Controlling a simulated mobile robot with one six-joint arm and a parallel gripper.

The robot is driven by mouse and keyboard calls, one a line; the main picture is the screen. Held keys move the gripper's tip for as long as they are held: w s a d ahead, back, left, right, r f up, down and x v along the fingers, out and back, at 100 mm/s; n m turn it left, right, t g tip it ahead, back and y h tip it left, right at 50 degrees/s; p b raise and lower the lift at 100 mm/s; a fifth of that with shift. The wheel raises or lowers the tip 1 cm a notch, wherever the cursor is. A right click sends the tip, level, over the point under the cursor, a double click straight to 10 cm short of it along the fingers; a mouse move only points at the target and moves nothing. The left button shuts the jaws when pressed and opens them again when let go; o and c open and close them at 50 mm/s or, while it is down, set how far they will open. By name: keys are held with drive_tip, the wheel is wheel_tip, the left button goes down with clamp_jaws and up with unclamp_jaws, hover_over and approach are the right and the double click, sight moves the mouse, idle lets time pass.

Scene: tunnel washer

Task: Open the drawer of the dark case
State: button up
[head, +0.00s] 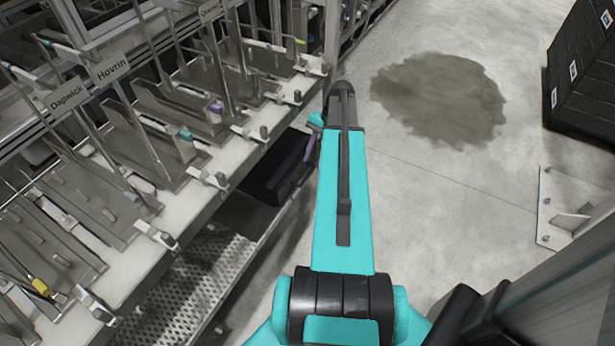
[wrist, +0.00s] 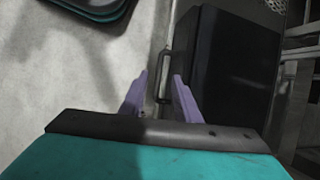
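The dark case (head: 277,168) sits low under the white-topped bench in the head view, partly hidden by the bench edge and my arm. In the wrist view the dark case (wrist: 238,65) fills the right of centre. A thin dark handle (wrist: 163,62) stands out from its left side. My gripper (wrist: 159,75) has two purple fingers spread apart, with the handle showing between and beyond their tips. I cannot tell whether they touch it. In the head view my gripper (head: 314,148) is beside the case, mostly hidden by my arm. The drawer's seams are too dark to make out.
The bench (head: 190,215) carries metal plates, clamps and name signs. A perforated metal shelf (head: 185,290) lies below it. The floor right of my arm is open, with a dark stain (head: 440,97). Black crates (head: 585,75) stand at the far right.

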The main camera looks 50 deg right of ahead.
sight(305, 179)
drive_tip(key=shift+b+x, duration=2.55)
drive_tip(key=shift+x, duration=1.2)
clamp_jaws()
